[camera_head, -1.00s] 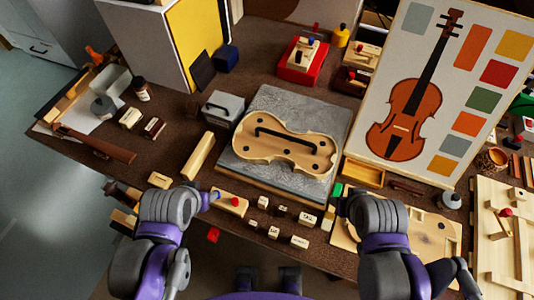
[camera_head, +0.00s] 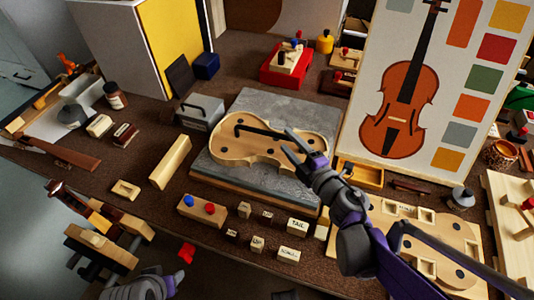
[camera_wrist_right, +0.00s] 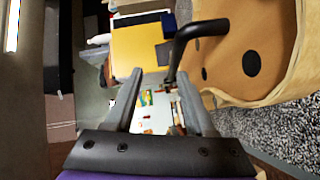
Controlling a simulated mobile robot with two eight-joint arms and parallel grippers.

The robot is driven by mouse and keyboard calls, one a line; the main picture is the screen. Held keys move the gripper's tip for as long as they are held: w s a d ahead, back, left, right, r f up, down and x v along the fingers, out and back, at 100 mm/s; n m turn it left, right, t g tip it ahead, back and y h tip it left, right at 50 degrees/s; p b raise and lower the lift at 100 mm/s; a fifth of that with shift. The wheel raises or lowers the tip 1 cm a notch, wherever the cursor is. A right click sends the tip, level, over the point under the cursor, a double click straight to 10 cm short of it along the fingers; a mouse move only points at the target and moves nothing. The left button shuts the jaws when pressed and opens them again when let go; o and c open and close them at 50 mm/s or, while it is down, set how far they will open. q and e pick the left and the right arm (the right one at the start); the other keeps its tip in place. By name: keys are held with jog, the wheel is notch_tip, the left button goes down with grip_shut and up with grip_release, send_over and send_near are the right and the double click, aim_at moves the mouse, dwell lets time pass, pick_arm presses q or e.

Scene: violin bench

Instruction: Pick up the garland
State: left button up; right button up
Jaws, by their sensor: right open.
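The garland (camera_head: 300,150) is a pale wooden violin-shaped piece with dark round spots and a black bar handle (camera_head: 258,132) on top. It lies flat on a grey slab; in the right wrist view the garland (camera_wrist_right: 272,30) fills the upper right. My right gripper (camera_head: 294,147) is open at the garland's right end, near the handle's end. In the right wrist view, the handle (camera_wrist_right: 190,35) bends down near the right fingertip; I cannot tell if they touch. My left gripper (camera_head: 182,278) is partly in view at the bottom edge, its jaws unclear.
The grey slab (camera_head: 270,103) lies mid-bench. A violin picture board (camera_head: 350,120) stands close behind my right arm. A grey metal box (camera_head: 200,112) stands left of the garland. Several small labelled blocks (camera_head: 298,227) and a wooden block with red and blue knobs (camera_head: 203,211) lie in front.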

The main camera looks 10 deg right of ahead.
aim_at(265, 138)
jog(key=shift+w+a+f+n+g+y, duration=0.15)
jog(key=shift+a+f+n+g+y, duration=0.1)
jog(key=shift+a+f+n+y, duration=0.25)
jog(key=shift+w+a+f+n+g+y, duration=0.15)
jog(key=shift+a+f+n+g+y, duration=0.2)
jog(key=shift+f, duration=0.3)
jog(key=b+x, duration=0.1)
jog(key=x, duration=0.3)
jog(key=shift+w, duration=0.3)
jog(key=x, duration=0.2)
jog(key=d+b+x, duration=0.1)
jog(key=x, duration=0.2)
jog(key=shift+w+a, duration=0.1)
jog(key=shift+w, duration=0.4)
pick_arm(q)
notch_tip(265, 138, down, 3)
jog(key=shift+w+f, duration=0.1)
pick_arm(e)
grip_shut()
